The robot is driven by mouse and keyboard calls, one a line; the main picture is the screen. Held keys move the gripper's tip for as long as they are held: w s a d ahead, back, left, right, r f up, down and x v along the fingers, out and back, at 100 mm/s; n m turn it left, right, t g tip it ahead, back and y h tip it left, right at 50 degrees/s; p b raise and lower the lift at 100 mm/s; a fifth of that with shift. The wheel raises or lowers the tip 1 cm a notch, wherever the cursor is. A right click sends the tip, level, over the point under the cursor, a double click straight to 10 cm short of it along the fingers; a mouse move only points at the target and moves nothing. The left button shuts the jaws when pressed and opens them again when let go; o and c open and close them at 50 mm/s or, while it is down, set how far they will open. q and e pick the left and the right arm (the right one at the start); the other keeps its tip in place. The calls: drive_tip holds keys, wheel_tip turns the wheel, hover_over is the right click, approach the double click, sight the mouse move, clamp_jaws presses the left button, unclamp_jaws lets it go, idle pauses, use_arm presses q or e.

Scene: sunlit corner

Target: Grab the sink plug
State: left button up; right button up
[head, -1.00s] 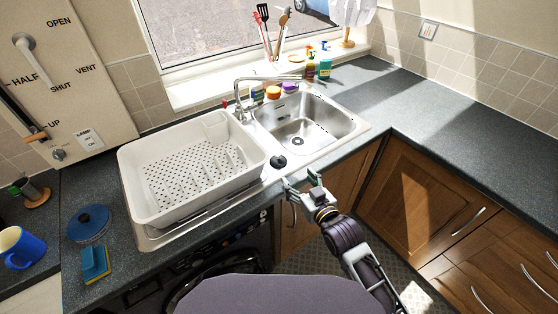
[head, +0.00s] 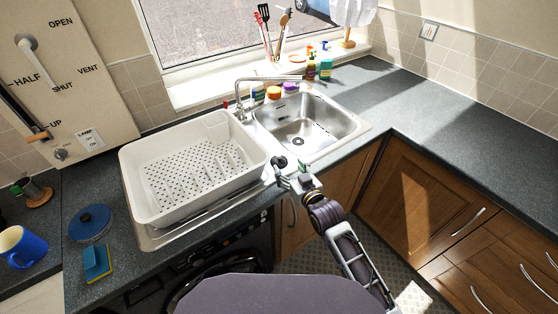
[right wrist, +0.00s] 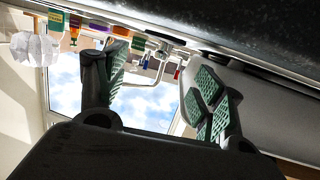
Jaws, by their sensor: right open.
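The sink plug (head: 280,161) is a small black round piece on the sink's front rim, between the white dish rack and the basin. My right gripper (head: 291,168) is open at the front edge of the counter, just in front of the plug. Its left fingertip overlaps the plug's lower edge in the head view; I cannot tell whether they touch. In the right wrist view the two green-padded fingers (right wrist: 158,85) stand wide apart with nothing held between them. I cannot make out the plug there. My left gripper is not in view.
The white dish rack (head: 135,165) stands left of the plug. The steel basin (head: 312,128) and the tap (head: 240,98) are behind it. Bottles and utensils line the sill. A blue mug (head: 22,247) and a sponge (head: 97,262) are far left. The right counter (head: 440,115) is clear.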

sight(280, 158)
drive_tip(key=shift+x, duration=0.9)
drive_tip(key=shift+w+a, duration=0.1)
drive_tip(key=shift+p+x, duration=0.4)
drive_tip(key=shift+x, duration=2.1)
drive_tip(key=shift+f, duration=0.1)
drive_tip(key=c, duration=0.8)
